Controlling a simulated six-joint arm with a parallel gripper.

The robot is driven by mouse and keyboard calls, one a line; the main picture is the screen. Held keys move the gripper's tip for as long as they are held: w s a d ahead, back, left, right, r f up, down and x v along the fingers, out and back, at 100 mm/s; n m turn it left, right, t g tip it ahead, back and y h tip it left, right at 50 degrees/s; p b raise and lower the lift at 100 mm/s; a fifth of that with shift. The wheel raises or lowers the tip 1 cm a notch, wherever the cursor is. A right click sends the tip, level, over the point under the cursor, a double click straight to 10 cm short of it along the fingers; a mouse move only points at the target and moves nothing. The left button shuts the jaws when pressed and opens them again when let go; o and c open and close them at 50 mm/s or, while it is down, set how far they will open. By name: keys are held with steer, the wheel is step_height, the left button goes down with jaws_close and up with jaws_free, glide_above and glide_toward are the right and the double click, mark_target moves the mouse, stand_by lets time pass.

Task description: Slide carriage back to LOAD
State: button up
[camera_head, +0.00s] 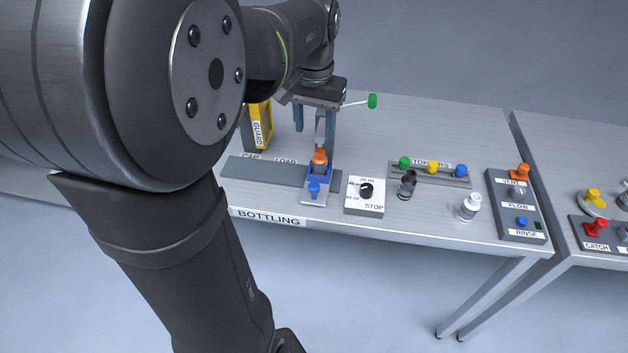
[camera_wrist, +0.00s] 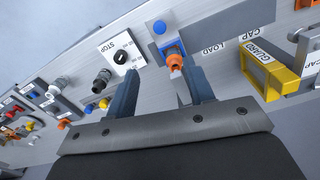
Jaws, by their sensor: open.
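The carriage (camera_head: 320,176) is a blue holder on a grey rail (camera_head: 262,173), with a blue knob (camera_head: 314,189) on its front plate. It stands near the rail's right end, right of the LOAD label (camera_head: 285,161). An orange-topped piece (camera_head: 319,156) sits upright in it. In the wrist view the carriage (camera_wrist: 174,47) and the orange top (camera_wrist: 175,61) show beyond my fingertips, toward the right finger. My gripper (camera_head: 315,138) is open above and behind the carriage, its fingers (camera_wrist: 163,74) spread. I cannot tell whether a finger touches the orange top.
A dial box marked STOP (camera_head: 364,194) stands close right of the carriage. A yellow GUARD frame (camera_head: 261,127) stands behind the rail's left part. A rack of coloured stoppers (camera_head: 430,172), a white bottle (camera_head: 469,207) and a VENT/FLOW/RINSE panel (camera_head: 516,205) are further right.

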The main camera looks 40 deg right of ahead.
mark_target(313, 185)
step_height(313, 185, down, 18)
steer(key=shift+r, duration=0.2)
stand_by(0.4)
jaws_close()
steer(key=shift+a, duration=0.1)
